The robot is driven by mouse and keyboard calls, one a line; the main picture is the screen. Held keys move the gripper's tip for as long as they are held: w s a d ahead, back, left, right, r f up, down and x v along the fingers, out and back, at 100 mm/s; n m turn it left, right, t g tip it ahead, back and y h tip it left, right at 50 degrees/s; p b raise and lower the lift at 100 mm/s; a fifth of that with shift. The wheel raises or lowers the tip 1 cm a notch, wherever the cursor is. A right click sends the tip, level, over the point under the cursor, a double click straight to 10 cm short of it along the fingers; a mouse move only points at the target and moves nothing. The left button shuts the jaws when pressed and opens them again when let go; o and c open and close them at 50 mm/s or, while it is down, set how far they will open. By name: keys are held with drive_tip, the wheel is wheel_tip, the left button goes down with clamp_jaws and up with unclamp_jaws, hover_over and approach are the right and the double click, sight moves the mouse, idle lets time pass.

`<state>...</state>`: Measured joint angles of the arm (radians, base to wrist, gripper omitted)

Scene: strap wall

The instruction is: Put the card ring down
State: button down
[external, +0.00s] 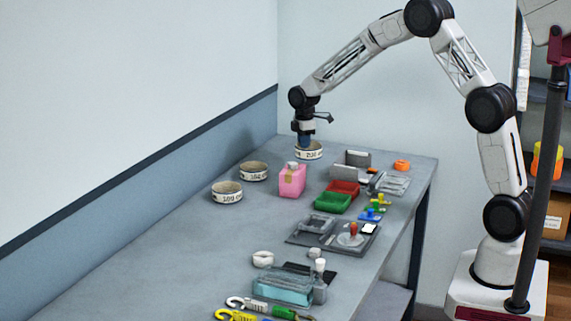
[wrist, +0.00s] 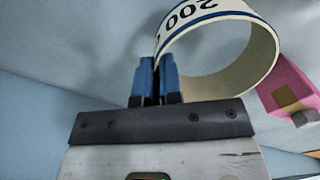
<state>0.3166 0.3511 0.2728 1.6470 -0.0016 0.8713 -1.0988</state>
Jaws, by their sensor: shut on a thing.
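The card ring (external: 312,154) is a white band with dark printing and a thin blue edge, at the far end of the grey table. In the wrist view the ring (wrist: 262,45) shows the print "200" and an open middle. My gripper (external: 305,144) is above its left side. The blue fingers of my gripper (wrist: 155,70) are shut on the ring's wall. I cannot tell whether the ring's lower edge touches the table. Two similar rings, one farther back (external: 253,172) and one nearer (external: 227,192), stand on the table to the left.
A pink box (external: 292,182) stands just in front of the held ring and shows in the wrist view (wrist: 290,85). Red (external: 344,189) and green (external: 332,203) bins, grey holders (external: 357,158) and an orange ring (external: 402,165) lie to the right. The table's left side is mostly clear.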

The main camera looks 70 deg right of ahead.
drive_tip(key=shift+w, duration=0.15)
drive_tip(key=shift+w+d+f, duration=0.25)
drive_tip(key=shift+w+d, duration=0.5)
drive_tip(key=shift+w, duration=1.6)
drive_tip(key=shift+w+d+f, duration=0.2)
drive_tip(key=shift+w+d, duration=0.6)
drive_tip(key=shift+w, duration=1.6)
drive_tip(key=shift+w+d+f, duration=0.25)
drive_tip(key=shift+w+d, duration=0.5)
drive_tip(key=shift+w, duration=1.6)
drive_tip(key=shift+w+d+f, duration=0.1)
drive_tip(key=shift+w, duration=0.25)
drive_tip(key=shift+f, duration=1.7)
drive_tip(key=shift+f, duration=0.15)
drive_tip(key=c, duration=1.3)
unclamp_jaws()
wheel_tip(320, 180, up, 12)
